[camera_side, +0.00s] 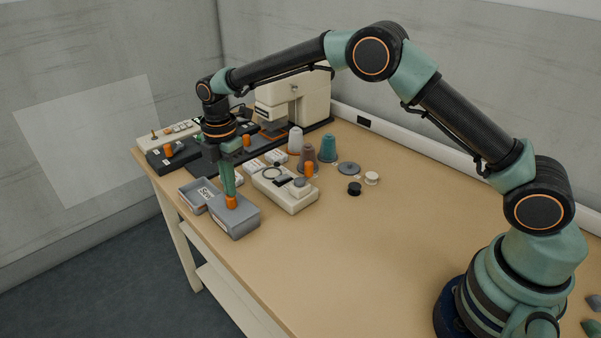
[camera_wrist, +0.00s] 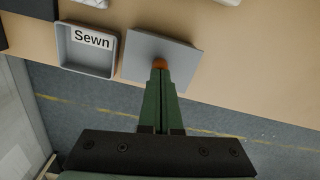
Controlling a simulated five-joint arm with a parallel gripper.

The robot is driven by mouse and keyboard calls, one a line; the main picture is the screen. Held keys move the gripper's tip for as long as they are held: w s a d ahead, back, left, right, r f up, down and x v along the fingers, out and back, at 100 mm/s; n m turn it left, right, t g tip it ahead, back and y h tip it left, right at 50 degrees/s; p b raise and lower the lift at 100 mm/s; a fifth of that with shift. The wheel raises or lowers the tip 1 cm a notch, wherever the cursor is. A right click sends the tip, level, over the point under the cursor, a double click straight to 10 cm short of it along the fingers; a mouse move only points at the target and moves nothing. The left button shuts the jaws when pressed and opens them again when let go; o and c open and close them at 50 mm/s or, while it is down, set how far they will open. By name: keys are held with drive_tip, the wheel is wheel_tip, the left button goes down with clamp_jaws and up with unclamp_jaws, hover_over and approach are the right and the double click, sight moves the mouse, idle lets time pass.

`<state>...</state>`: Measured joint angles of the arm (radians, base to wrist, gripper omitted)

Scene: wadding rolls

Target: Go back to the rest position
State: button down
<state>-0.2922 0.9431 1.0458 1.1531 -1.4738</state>
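My gripper (camera_side: 230,194) points straight down at the left front of the table, over a grey block-like box (camera_side: 244,220). Its green fingers are close together, and it also shows in the wrist view (camera_wrist: 160,72). A small orange roll (camera_side: 231,203) is at the fingertips, seemingly pinched between them; it also shows in the wrist view (camera_wrist: 160,62). The roll is at the box's flat top; I cannot tell whether it touches.
An open grey tray labelled "Sewn" (camera_wrist: 68,57) lies beside the box. A cream sewing machine (camera_side: 295,98) stands behind, with thread cones (camera_side: 328,149) and bobbins (camera_side: 354,188) near it. The table's front right (camera_side: 350,260) is clear. A wall runs along the back.

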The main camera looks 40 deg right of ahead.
drive_tip(key=shift+r, duration=3.35)
drive_tip(key=s+d+r+m+t, duration=0.3)
drive_tip(key=s+d+r+m, duration=0.75)
drive_tip(key=r, duration=0.25)
drive_tip(key=s+d+f+m+t, duration=0.1)
drive_tip(key=s+d+m, duration=0.1)
drive_tip(key=s+m, duration=0.3)
drive_tip(key=s+d+f+m+t, duration=0.1)
drive_tip(key=s+d+m, duration=0.2)
drive_tip(key=s, duration=0.5)
drive_tip(key=shift+s+d+f+m+t, duration=0.15)
drive_tip(key=shift+s+f+m+t, duration=0.2)
drive_tip(key=shift+m, duration=0.5)
drive_tip(key=shift+w, duration=0.1)
